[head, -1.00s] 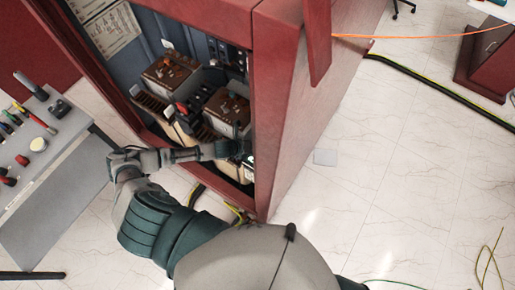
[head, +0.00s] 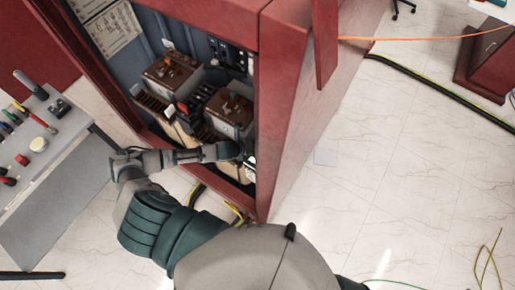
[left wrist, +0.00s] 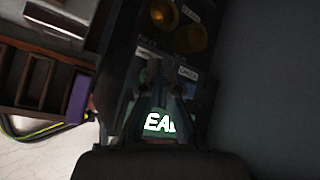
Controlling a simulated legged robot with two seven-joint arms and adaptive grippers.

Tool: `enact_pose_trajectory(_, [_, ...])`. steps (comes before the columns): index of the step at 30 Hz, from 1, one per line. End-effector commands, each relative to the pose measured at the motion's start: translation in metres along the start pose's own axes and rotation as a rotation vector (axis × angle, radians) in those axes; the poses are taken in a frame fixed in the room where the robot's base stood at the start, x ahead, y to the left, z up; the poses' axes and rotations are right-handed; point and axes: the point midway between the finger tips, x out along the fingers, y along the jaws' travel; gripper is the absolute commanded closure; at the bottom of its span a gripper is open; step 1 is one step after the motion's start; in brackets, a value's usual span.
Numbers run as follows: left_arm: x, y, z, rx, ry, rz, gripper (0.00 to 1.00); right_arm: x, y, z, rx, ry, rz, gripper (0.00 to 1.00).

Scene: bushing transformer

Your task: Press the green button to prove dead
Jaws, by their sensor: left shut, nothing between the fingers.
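My left gripper (head: 240,152) reaches into the open red cabinet (head: 285,110), at the lower right of its interior in the head view. In the left wrist view the gripper (left wrist: 160,92) is shut and empty, pointing at a dark panel with small white labels. I cannot tell whether this patch is the green button, or whether the fingertips touch the panel. My right gripper is not in view.
Two brown-topped transformer units (head: 173,72) stand inside the cabinet, close to my left forearm. Two amber round parts (left wrist: 190,38) sit on the panel beyond the fingers. A grey table with tools (head: 60,165) stands at left. The floor at right is mostly clear.

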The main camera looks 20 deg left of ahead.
Motion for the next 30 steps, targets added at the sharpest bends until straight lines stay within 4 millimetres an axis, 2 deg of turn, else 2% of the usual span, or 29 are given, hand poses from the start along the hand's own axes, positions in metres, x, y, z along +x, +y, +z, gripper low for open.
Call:
enact_pose_trajectory(3, [0.001, -0.003, -0.001, 0.001, 0.0, 0.0, 1.0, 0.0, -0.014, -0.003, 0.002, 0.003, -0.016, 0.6])
enact_pose_trajectory(6, [0.002, -0.005, -0.002, 0.003, 0.0, 0.003, 1.0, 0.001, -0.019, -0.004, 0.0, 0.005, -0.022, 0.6])
enact_pose_trajectory(22, [0.006, 0.002, -0.005, 0.001, 0.0, 0.0, 1.0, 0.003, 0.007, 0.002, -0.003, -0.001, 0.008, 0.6])
enact_pose_trajectory(26, [0.007, 0.004, -0.005, 0.0, 0.0, 0.0, 1.0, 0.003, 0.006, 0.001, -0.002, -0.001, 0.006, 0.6])
enact_pose_trajectory(30, [0.007, 0.002, -0.006, 0.002, 0.0, 0.001, 1.0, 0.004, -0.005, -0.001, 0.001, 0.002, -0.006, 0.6])
